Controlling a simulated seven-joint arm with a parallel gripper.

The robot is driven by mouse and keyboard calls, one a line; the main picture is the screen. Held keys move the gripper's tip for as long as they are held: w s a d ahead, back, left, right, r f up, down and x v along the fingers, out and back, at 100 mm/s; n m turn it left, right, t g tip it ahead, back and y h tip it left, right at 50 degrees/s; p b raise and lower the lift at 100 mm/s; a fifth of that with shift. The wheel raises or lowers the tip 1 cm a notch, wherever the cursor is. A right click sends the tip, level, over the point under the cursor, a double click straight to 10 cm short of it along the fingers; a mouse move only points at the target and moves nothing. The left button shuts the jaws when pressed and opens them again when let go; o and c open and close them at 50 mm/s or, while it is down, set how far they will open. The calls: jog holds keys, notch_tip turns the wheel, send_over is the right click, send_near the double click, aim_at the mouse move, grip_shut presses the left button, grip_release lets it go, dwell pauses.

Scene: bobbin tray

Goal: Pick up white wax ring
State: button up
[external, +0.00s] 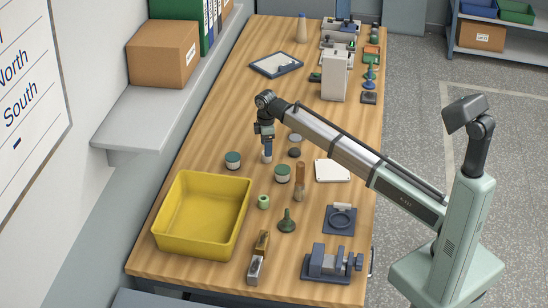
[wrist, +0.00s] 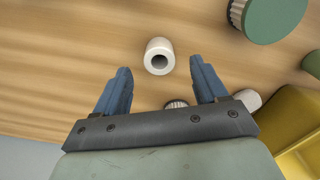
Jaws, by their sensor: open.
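The white wax ring (wrist: 152,47) is a short white cylinder with a dark hole, seen in the wrist view on the wooden table, just beyond and between my fingertips. My gripper (wrist: 160,68) is open, its two blue fingers spread apart with nothing held between them. In the external view my gripper (external: 266,146) points down over the middle of the table. A small pale piece (external: 267,157) shows right under it and appears to be the ring. The exact gap between fingers and ring cannot be told.
Green-lidded jars (external: 233,160) (external: 282,173) stand on both sides of my gripper. A yellow bin (external: 175,246) is at the front left. A green ring (external: 264,202), a brown-handled tool (external: 300,180) and a white plate (external: 332,171) lie nearby. The table beyond my gripper has free room.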

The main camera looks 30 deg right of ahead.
notch_tip(320, 180, down, 4)
jog(key=shift+f, duration=0.2)
jog(key=c, duration=1.1)
